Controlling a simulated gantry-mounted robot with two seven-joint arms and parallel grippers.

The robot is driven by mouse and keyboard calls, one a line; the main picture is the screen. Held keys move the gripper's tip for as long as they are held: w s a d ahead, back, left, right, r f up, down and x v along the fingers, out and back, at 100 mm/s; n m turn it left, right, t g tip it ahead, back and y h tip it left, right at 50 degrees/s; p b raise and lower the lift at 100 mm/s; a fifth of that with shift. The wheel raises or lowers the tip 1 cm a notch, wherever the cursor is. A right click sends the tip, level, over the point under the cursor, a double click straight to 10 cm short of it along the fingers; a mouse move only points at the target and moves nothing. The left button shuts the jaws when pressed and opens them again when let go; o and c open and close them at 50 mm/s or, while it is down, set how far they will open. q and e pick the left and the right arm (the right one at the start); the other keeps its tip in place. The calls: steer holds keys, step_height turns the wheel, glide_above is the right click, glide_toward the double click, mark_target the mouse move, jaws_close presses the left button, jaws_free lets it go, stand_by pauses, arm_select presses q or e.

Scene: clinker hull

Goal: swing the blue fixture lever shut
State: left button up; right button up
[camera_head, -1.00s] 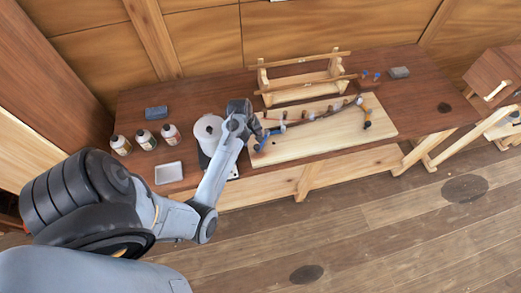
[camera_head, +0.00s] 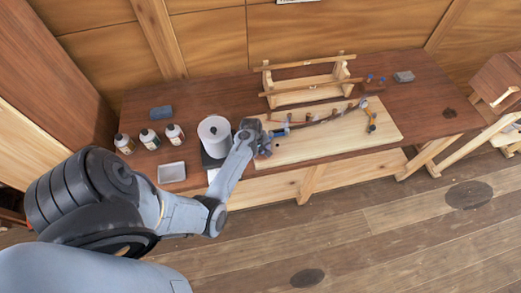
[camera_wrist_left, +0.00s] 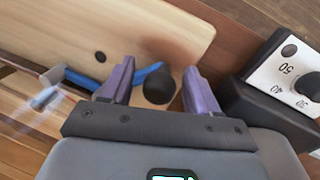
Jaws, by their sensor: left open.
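A blue lever (camera_wrist_left: 142,77) with a round black knob (camera_wrist_left: 159,87) shows in the left wrist view, lying over the pale board. My left gripper (camera_wrist_left: 157,84) is open, its two purple fingers on either side of the knob; I cannot tell whether they touch it. In the head view my left gripper (camera_head: 263,142) is at the left end of the board and partly hides the lever's fixture (camera_head: 281,132). The long curved strip (camera_head: 322,118) runs right from there to another fixture (camera_head: 371,125). My right gripper is not in view.
The pale board (camera_head: 330,149) lies on the brown bench. Several bottles (camera_head: 150,139) and a grey tray (camera_head: 172,172) are further left. A wooden rack (camera_head: 305,97) stands behind the board.

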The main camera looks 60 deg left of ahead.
arm_select(q)
jaws_close()
stand_by(0.3)
steer(key=shift+w+d, duration=0.1)
steer(key=shift+w, duration=0.05)
